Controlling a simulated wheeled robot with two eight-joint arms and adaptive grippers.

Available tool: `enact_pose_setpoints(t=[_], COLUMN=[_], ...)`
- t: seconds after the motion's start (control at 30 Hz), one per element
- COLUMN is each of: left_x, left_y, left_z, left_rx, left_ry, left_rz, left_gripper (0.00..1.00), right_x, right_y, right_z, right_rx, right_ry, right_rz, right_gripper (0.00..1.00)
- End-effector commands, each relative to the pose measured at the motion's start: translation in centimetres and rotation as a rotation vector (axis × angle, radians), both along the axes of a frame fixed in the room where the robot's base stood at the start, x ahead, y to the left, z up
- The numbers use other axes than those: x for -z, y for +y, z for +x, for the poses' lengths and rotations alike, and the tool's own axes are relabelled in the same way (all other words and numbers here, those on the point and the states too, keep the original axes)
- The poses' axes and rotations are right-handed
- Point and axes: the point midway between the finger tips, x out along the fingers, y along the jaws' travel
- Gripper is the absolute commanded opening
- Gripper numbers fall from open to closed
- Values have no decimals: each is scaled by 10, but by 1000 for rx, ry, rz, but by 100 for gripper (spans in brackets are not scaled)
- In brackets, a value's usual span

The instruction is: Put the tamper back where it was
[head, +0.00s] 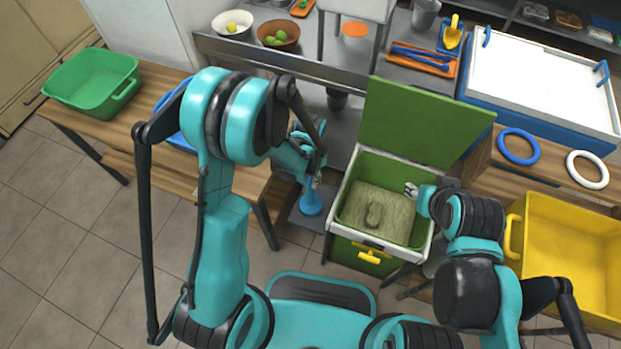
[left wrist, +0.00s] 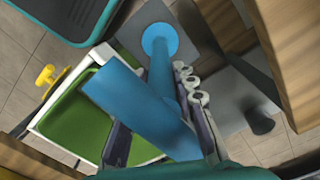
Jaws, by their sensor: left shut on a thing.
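The blue tamper (head: 311,203) is at the left of the green press box in the head view, its round disc end down over a grey plate (head: 305,222). In the left wrist view the tamper (left wrist: 135,95) shows its thick crossbar, shaft and round disc. Whether the disc touches the plate is unclear. My left gripper (head: 316,176) is shut on the tamper; its fingers also show in the wrist view (left wrist: 160,130). My right gripper (head: 411,189) is at the right rim of the box; its finger opening is too small to judge.
The press box (head: 345,200) has a raised green lid (head: 420,125) and a fibrous tan block (head: 378,212) inside. A wooden table (head: 70,122) with a green tub (head: 92,82) stands left. A yellow bin (head: 570,255) stands right. Counters line the back.

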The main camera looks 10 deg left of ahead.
Motion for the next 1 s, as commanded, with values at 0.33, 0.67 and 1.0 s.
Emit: enact_pose_setpoints(t=[0.33, 0.67, 1.0], left_x=[2, 1, -48], left_y=[0, 0, 0], left_z=[0, 0, 0], left_rx=[0, 0, 0], left_ry=[0, 0, 0], left_rz=[0, 0, 0], left_gripper=[35, 48, 48], right_x=[2, 2, -22], right_y=[0, 0, 0], right_z=[0, 0, 0], right_rx=[0, 0, 0], right_ry=[0, 0, 0], right_rz=[0, 0, 0], right_gripper=[40, 40, 40])
